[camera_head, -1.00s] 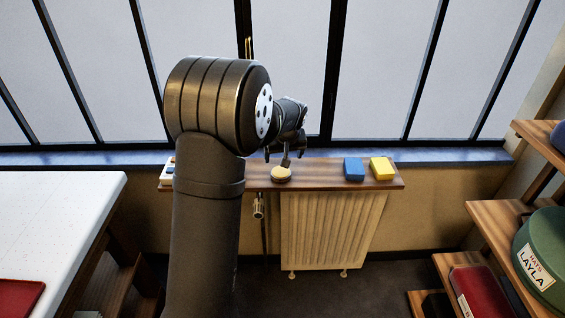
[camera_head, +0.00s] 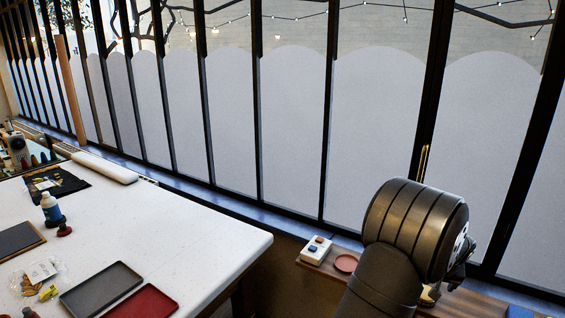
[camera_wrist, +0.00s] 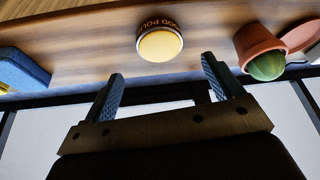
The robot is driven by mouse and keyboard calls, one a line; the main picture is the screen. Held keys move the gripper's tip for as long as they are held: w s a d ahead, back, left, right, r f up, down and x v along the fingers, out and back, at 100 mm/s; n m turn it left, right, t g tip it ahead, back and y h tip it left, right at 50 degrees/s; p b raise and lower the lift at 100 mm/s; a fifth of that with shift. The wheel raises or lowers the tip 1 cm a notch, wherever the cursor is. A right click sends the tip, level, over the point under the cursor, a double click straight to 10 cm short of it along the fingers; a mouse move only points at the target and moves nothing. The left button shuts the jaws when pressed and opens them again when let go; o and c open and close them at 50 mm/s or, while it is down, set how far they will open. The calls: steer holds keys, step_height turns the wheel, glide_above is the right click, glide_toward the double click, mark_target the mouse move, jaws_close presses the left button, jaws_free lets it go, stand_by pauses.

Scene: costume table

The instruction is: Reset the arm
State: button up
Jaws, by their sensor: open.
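My gripper (camera_wrist: 162,75) is open and empty in the wrist view, its two blue-grey fingers spread apart. A round wood polish tin with a pale yellow lid (camera_wrist: 160,43) stands on the wooden shelf (camera_wrist: 95,45), just beyond the fingertips and apart from them. In the head view my arm's large dark joint stands at the right and hides most of the gripper, so its fingertips cannot be made out there.
A terracotta pot (camera_wrist: 258,45) holding something green and a blue block (camera_wrist: 22,72) flank the tin. A white box with coloured parts (camera_head: 316,250) and a terracotta saucer (camera_head: 346,262) lie on the shelf. A white table (camera_head: 200,245) with trays fills the left; windows stand behind.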

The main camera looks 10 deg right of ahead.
steer(key=x, duration=0.6)
steer(key=shift+f, duration=0.25)
steer(key=shift+w+d+r, duration=0.1)
steer(key=shift+w, duration=0.05)
steer(key=shift+r, duration=1.15)
steer(key=shift+f, duration=0.1)
